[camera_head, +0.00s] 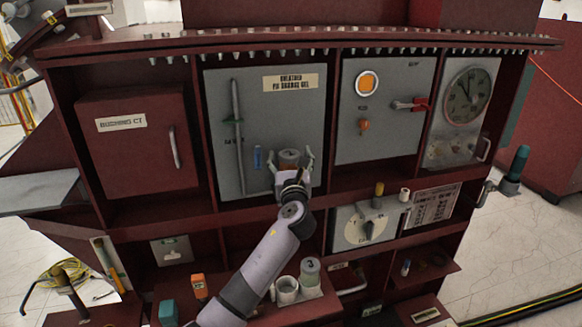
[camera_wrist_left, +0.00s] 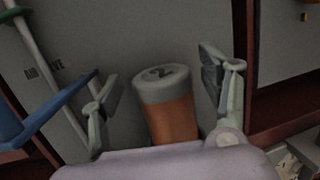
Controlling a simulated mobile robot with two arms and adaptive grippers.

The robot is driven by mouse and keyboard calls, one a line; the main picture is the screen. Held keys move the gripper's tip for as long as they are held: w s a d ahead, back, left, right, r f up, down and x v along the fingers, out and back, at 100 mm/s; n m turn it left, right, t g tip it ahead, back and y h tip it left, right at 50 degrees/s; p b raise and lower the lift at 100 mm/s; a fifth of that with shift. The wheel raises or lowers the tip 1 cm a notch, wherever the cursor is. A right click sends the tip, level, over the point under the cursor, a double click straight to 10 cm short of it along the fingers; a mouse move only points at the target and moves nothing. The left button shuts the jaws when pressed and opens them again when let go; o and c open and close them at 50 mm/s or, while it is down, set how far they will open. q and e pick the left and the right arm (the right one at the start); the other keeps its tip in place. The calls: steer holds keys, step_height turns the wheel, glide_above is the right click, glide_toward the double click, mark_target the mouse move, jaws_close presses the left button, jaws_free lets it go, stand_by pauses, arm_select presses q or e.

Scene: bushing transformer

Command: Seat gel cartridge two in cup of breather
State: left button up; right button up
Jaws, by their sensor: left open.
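Gel cartridge two (camera_wrist_left: 168,105) has an orange body and a grey cap marked 2. In the head view its cap (camera_head: 289,156) shows between my left fingers, in front of the grey breather panel (camera_head: 265,115). My left gripper (camera_head: 291,163) is open around the cartridge. In the left wrist view its two fingertips (camera_wrist_left: 160,85) stand on either side with gaps. The lower end of the cartridge and the cup of the breather are hidden behind my gripper, so I cannot tell how deep the cartridge sits. My right gripper is out of view.
A vertical rod (camera_head: 238,130) and a blue handle (camera_head: 258,158) stand left of the cartridge. Below, a shelf holds cartridge three (camera_head: 310,271) and an empty-looking white cup (camera_head: 287,291). A red door (camera_head: 135,150) is at the left. A dial (camera_head: 365,224) sits lower right.

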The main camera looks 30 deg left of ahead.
arm_select(q)
steer(key=b+v, duration=0.2)
steer(key=v, duration=1)
steer(key=d+f+n+h, duration=0.4)
steer(key=d+f+h, duration=0.1)
steer(key=f, duration=0.5)
steer(key=d+f+n+h, duration=0.4)
steer(key=d+f, duration=0.2)
steer(key=f, duration=0.4)
steer(key=s+d+f+n+g+h, duration=0.1)
steer(key=s+f+n+g, duration=0.25)
steer(key=f, duration=0.85)
steer(key=s+d+f+n+g+h, duration=0.1)
steer(key=s+f+n+g, duration=0.3)
steer(key=f, duration=0.8)
steer(key=s+f+n+g+h, duration=0.1)
steer(key=s+f+n+g, duration=0.25)
steer(key=s+f, duration=1.55)
steer(key=s+f+n+g, duration=0.1)
steer(key=s+f+n, duration=0.2)
steer(key=s, duration=0.9)
steer(key=s+f+n+g, duration=0.2)
steer(key=s+f+n, duration=0.2)
steer(key=s, duration=0.8)
steer(key=shift+s+a+f+g, duration=0.2)
steer(key=shift+a+f+g, duration=0.1)
steer(key=shift+f, duration=0.6)
